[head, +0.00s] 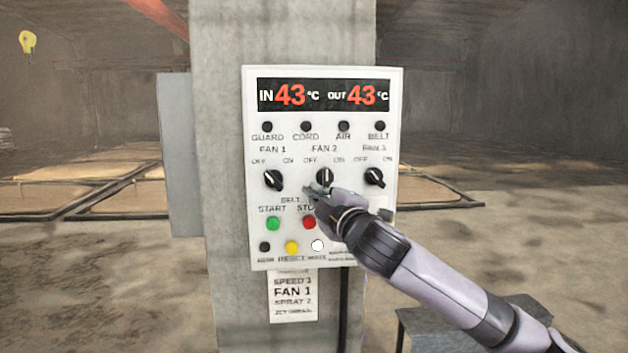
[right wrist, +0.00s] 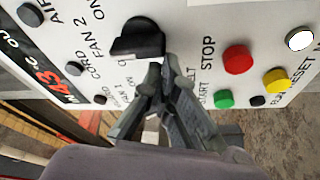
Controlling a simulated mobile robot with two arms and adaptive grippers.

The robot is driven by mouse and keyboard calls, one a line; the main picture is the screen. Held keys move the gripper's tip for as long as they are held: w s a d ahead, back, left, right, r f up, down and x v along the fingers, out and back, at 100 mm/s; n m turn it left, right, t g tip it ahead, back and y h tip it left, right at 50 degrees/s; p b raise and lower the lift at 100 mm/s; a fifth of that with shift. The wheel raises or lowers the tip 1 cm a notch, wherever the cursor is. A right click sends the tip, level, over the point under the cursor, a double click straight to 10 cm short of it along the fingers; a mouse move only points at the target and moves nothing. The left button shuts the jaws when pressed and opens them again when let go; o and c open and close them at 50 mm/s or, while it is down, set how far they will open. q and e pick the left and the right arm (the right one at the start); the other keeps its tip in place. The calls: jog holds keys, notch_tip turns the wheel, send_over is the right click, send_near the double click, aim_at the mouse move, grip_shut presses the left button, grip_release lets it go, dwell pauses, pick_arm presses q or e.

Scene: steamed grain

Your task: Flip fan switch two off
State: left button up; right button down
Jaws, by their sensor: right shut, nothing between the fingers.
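The fan 2 switch (head: 325,177) is a black rotary knob in the middle of the white control panel (head: 384,240), with OFF to its upper left and ON to its upper right. Its light mark stands about upright. In the right wrist view the knob (right wrist: 138,38) is large, just beyond my fingers. My right gripper (head: 312,191) comes in from the lower right, shut and empty, with its tips just below and left of the knob. The tips (right wrist: 160,76) are close to the knob's edge; I cannot tell whether they touch. My left gripper is not in view.
The fan 1 knob (head: 273,180) and fan 3 knob (head: 374,177) flank fan 2. Below are a green button (head: 273,223), red button (head: 309,222) and yellow button (head: 292,247). The panel hangs on a concrete pillar (head: 225,150). A grey box (head: 178,155) is at its left.

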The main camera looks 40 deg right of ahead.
dwell(0.5)
jog(key=v, duration=1.2)
dwell(0.6)
